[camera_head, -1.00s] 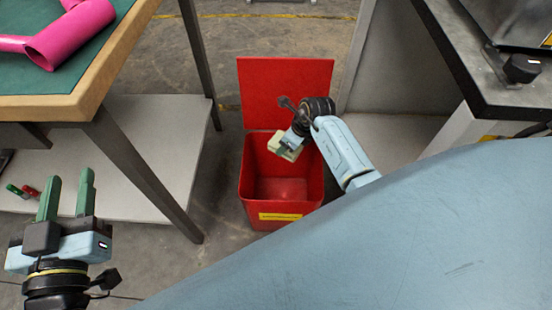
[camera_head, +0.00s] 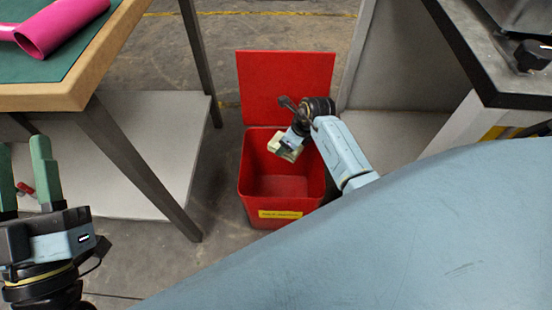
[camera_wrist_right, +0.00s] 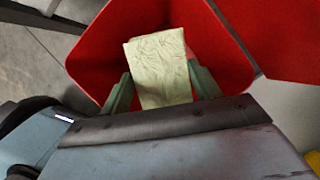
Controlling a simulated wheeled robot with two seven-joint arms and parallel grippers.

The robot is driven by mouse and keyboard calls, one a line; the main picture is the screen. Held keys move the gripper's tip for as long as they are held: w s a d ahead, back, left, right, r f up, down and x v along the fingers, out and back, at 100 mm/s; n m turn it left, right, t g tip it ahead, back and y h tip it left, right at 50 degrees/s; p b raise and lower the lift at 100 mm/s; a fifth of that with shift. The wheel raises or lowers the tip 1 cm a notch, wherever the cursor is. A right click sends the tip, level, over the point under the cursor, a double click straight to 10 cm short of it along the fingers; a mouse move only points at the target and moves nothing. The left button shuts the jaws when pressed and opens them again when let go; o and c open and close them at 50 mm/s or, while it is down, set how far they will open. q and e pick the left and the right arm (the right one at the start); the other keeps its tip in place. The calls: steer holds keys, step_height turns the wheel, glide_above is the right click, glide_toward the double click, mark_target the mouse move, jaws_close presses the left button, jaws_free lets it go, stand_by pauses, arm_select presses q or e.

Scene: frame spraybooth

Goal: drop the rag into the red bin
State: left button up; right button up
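The red bin (camera_head: 256,185) stands on the floor between two tables, its lid (camera_head: 286,88) raised at the back and a yellow label on its front. My right gripper (camera_head: 284,152) is over the bin's mouth, pointing down into it. It is shut on the pale yellow rag (camera_wrist_right: 160,68), which sits between the two green fingers in the right wrist view, with the bin's red walls around it. The rag's lower end is hidden in the head view. My left gripper (camera_head: 24,180) is open and empty at the left edge, beside the table.
A green-topped table with a wooden edge (camera_head: 85,85) stands at left, a pink tube (camera_head: 62,25) on it and a grey lower shelf (camera_head: 150,140) below. A dark-topped bench (camera_head: 490,85) stands at right. Small red and green items lie near my left gripper.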

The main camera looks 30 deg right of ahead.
steer(key=o, duration=0.4)
